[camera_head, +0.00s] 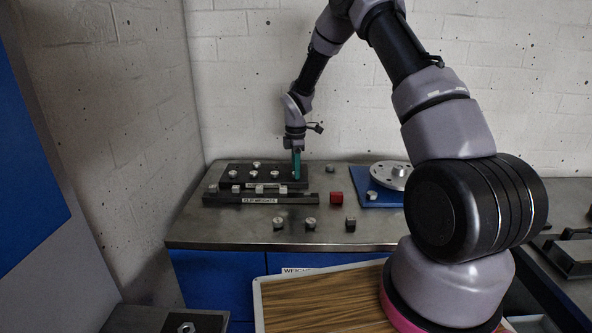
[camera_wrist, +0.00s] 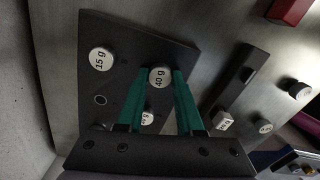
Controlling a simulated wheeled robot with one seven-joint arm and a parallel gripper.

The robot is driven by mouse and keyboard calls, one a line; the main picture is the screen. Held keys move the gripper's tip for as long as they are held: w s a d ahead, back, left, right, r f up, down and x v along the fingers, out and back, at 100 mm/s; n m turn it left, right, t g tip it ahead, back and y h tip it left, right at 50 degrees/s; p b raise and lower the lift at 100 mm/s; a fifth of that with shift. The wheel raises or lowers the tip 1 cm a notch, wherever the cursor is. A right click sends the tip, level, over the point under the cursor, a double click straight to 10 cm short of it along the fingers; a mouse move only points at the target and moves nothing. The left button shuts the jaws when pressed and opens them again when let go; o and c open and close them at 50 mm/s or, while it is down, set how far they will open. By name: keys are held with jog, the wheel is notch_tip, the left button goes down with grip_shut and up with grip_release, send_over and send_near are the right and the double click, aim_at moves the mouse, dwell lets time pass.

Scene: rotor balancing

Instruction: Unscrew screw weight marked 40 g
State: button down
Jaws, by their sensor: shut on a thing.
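The screw weight marked 40 g (camera_wrist: 160,77) is a round, pale-topped knob in the dark weight block (camera_wrist: 128,35). My gripper (camera_wrist: 160,82) has green fingers, shut on this weight from both sides; its label faces the wrist camera. In the head view my gripper (camera_head: 297,176) points down at the right end of the same block (camera_head: 230,173), and its fingers hide the 40 g weight. A weight marked 15 g (camera_wrist: 102,59) sits in the block beside it. Another, smaller-looking weight (camera_wrist: 147,118) shows between the fingers, its mark unclear.
An empty hole (camera_wrist: 100,99) shows in the block. A strip labelled clip weights (camera_head: 228,199) lies in front. Loose weights (camera_head: 310,223) stand nearer the table edge. A red block (camera_head: 336,198) and a metal rotor disc (camera_head: 391,174) on a blue base (camera_head: 378,201) are to the right.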

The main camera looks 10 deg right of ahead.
jog(key=n, duration=1.5)
jog(key=shift+n, duration=0.3)
jog(key=shift+n, duration=1.1)
jog(key=n, duration=0.2)
jog(key=shift+r+n, duration=0.1)
jog(key=shift+n, duration=0.3)
